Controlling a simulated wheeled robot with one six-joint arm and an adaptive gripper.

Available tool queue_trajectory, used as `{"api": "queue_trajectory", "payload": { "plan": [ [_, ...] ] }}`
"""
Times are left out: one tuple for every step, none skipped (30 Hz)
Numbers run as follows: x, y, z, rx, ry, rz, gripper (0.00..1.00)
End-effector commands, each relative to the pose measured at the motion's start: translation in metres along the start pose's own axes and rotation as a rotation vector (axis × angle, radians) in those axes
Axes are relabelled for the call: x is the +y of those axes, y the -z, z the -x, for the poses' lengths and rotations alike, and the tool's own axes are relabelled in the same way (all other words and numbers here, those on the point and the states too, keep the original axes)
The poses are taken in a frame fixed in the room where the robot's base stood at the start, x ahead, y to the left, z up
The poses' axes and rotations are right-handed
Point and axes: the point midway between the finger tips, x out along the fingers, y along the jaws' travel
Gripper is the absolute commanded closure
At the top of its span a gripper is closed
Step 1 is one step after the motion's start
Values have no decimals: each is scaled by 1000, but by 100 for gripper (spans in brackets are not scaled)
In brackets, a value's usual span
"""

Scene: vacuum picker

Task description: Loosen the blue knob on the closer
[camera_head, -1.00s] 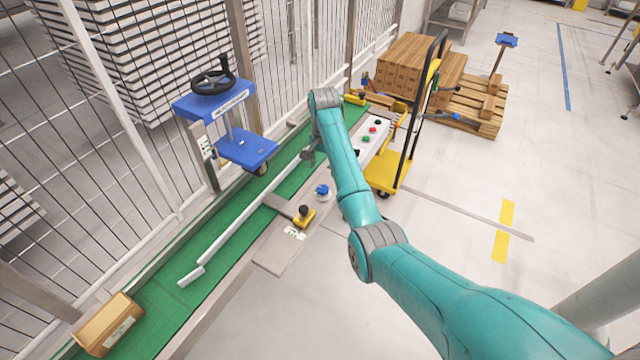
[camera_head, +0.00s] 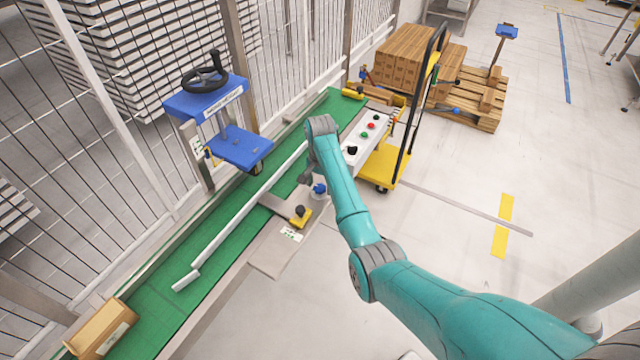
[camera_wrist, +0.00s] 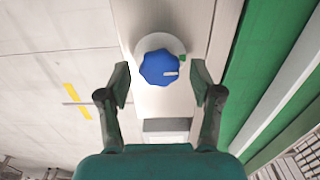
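The blue knob (camera_head: 319,188) sits on a round pale base on the grey side plate of the green conveyor. In the wrist view the knob (camera_wrist: 159,68) has a scalloped rim, a light pointer mark and a small green mark beside its base. My gripper (camera_wrist: 161,84) is open, with one finger on each side of the knob and visible gaps between them. In the head view my gripper (camera_head: 306,179) is close by the knob, just to its upper left, partly hidden by my arm. Which machine is the closer is not clearly marked.
A yellow clamp with a black knob (camera_head: 301,217) stands left of the blue knob. A white rail (camera_head: 222,231) runs along the green belt (camera_head: 150,285). A control box (camera_head: 352,150) and yellow cart (camera_head: 384,166) are at right.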

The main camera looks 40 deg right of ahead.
Motion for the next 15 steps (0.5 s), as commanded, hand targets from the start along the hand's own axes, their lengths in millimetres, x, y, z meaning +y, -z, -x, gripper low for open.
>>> {"api": "queue_trajectory", "payload": {
  "plan": [
    [0,0,0,0,0,0,52],
    [0,0,0,0,0,0,60],
    [0,0,0,0,0,0,70],
    [0,0,0,0,0,0,77],
    [0,0,0,0,0,0,85],
    [0,0,0,0,0,0,92],
    [0,0,0,0,0,0,92],
    [0,0,0,0,0,0,92],
    [0,0,0,0,0,1,92],
    [0,0,0,0,0,2,92],
    [0,0,0,0,0,4,92],
    [0,0,0,0,0,9,92],
    [0,0,0,0,0,14,92],
    [0,0,0,0,0,20,92],
    [0,0,0,0,0,29,92]
  ]
}}
